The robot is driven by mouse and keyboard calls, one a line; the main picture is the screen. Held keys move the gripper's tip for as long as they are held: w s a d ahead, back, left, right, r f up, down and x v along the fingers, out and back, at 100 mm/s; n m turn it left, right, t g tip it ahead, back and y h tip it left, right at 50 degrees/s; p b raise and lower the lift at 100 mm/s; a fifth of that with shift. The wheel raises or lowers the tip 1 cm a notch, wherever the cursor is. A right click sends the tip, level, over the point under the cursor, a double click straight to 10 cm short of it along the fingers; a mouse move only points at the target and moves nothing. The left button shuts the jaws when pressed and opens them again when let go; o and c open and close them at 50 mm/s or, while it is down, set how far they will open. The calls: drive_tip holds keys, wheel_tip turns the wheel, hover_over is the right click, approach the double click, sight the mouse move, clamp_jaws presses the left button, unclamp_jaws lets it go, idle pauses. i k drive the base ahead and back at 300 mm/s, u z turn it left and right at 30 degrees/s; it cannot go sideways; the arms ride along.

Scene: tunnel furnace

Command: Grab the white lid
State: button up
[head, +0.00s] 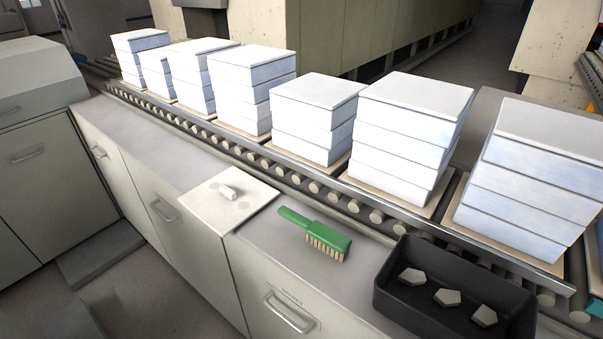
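A flat, square white lid (228,210) lies on the grey counter, left of centre in the head view. A small pale piece (229,191) like a knob or handle stands on top of it, with faint round marks nearby. The lid's front left corner reaches the counter's front edge. Stacks of white boxes (405,130) behind the counter also have flat white tops. My gripper is not in view.
A green brush (318,233) with pale bristles lies just right of the lid. A black tray (450,313) with 3 pale pieces stands at the front right. A roller conveyor (315,188) carrying the stacks runs behind. The counter (150,135) left of the lid is clear.

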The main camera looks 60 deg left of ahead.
sight(227, 200)
drive_tip(key=u, duration=2.8)
drive_tip(key=i, duration=0.65)
drive_tip(key=u, duration=0.6)
